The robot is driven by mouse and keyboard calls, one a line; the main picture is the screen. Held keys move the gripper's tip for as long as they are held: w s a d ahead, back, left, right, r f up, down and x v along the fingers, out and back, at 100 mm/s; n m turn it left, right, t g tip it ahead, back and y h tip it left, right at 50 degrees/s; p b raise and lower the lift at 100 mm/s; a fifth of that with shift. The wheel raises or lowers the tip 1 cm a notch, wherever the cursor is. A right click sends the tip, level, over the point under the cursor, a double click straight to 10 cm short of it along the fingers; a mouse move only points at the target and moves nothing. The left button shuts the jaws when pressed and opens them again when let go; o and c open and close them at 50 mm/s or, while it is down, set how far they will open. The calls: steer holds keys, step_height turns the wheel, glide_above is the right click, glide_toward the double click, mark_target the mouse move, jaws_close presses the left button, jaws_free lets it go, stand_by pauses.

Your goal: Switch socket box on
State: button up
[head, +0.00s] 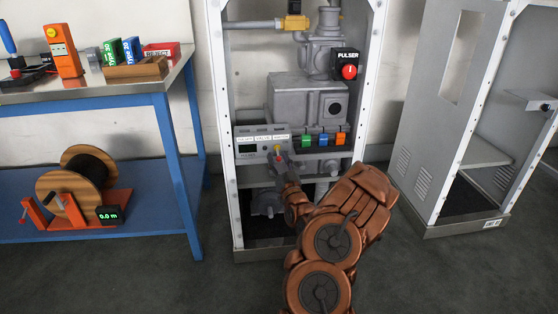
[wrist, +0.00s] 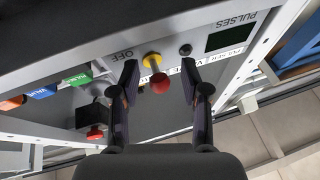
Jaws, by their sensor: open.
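A grey control box (head: 262,146) with a dark display and white labels is inside the open middle frame. A lever with a red ball tip and yellow collar (wrist: 158,79) sticks out from it. The word OFF is printed beside the lever in the wrist view. My gripper (wrist: 165,88) is open, with the red ball between its two fingers and apart from both. In the head view my gripper (head: 281,164) is at the front of the box, just below the red tip. Which part is named the socket box cannot be read.
Green (head: 306,141), blue (head: 323,139) and orange (head: 341,138) plugs sit right of the box. A PULSER unit (head: 345,66) with a red knob is above. A blue bench (head: 180,150) stands left, and another grey frame (head: 435,130) right. The floor between is clear.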

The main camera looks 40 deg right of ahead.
jaws_close()
steer(key=shift+r, duration=0.15)
steer(key=g+p, duration=0.1)
steer(key=p, duration=0.1)
steer(key=r+g+p, duration=0.1)
steer(key=shift+s+r+m+y+p, duration=0.15)
steer(key=shift+r+m+y+p, duration=0.15)
steer(key=shift+y+p, duration=0.1)
steer(key=g+p, duration=0.2)
steer(key=shift+a+r+m+y+p, duration=0.15)
steer(key=shift+r+m+y+p, duration=0.15)
steer(key=shift+r+p, duration=0.1)
steer(key=g+p, duration=0.1)
steer(key=r+g+y+p, duration=0.1)
steer(key=shift+m+p, duration=0.3)
steer(key=shift+p, duration=0.05)
steer(key=shift+r+g+y+p, duration=0.15)
steer(key=shift+g+y+p, duration=0.6)
steer(key=shift+g, duration=0.45)
